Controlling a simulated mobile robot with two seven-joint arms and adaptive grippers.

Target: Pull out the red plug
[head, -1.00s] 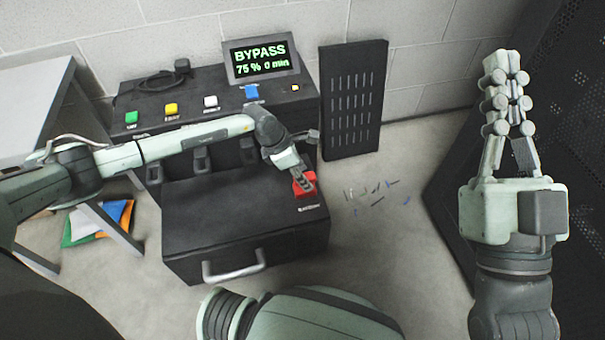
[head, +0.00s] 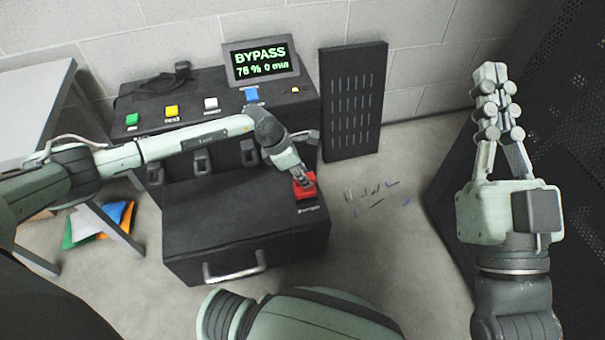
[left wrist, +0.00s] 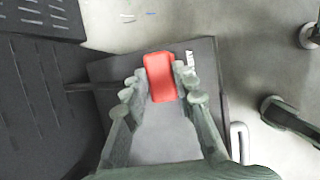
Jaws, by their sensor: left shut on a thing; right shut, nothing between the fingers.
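The red plug (head: 304,187) sits at the right end of the top of the low black battery box (head: 235,235). My left gripper (head: 303,178) reaches down to it from above and is shut on it. In the left wrist view the red plug (left wrist: 160,77) shows between the fingertips of the left gripper (left wrist: 163,95). Its underside is hidden, so I cannot tell whether it is still seated. My right gripper (head: 490,78) points up at the right, shut and empty, well away from the plug.
A black unit (head: 215,105) behind carries coloured buttons and a screen (head: 261,62) reading BYPASS. A slotted black panel (head: 353,100) leans by the wall. Small loose bits (head: 370,195) lie on the floor. A grey table (head: 35,105) stands left, a dark perforated cabinet (head: 540,90) right.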

